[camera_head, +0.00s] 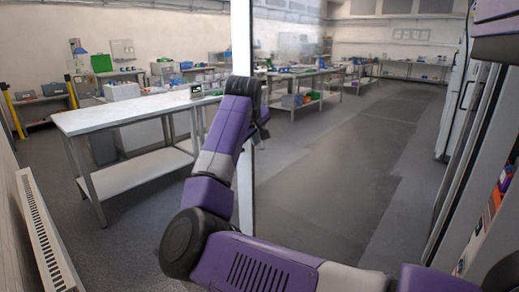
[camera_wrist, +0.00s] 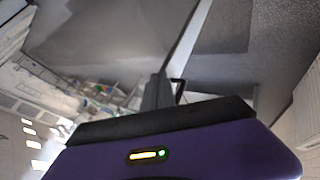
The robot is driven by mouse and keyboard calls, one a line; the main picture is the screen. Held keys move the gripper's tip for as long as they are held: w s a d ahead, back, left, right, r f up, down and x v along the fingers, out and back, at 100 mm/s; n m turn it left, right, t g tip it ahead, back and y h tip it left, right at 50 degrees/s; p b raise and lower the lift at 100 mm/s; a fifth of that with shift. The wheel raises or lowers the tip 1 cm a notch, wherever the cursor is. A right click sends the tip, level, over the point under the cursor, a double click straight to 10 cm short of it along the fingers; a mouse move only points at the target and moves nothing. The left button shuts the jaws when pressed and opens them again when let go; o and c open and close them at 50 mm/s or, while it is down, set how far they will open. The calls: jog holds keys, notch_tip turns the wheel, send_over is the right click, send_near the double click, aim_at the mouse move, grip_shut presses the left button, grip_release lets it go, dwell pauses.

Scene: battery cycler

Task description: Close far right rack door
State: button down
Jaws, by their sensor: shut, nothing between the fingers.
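A tall door with a white upright edge (camera_head: 242,40) stands open in the middle of the head view, and I look through its clear pane to the right of that edge. My arm reaches up to this edge and covers part of it. In the wrist view my gripper (camera_wrist: 158,92) is shut and empty, with its dark fingertips close to a pale diagonal edge strip (camera_wrist: 187,45). A small black bent part, perhaps a handle (camera_wrist: 179,88), sits just right of the fingertips. I cannot tell whether they touch.
The rack front (camera_head: 460,150) runs along the right side, with coloured items (camera_head: 497,198) inside. A white-topped workbench (camera_head: 130,113) stands at the left, and a radiator (camera_head: 45,235) lines the left wall. Grey floor (camera_head: 340,170) lies clear beyond the door.

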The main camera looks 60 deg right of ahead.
notch_tip(320, 180, up, 2)
jog(key=a+y, duration=0.1)
send_near(260, 150)
notch_tip(260, 150, down, 4)
jog(key=w+d, duration=0.1)
jog(key=shift+d+p, duration=0.35)
jog(key=shift+d, duration=0.55)
jog(key=shift+d, duration=0.1)
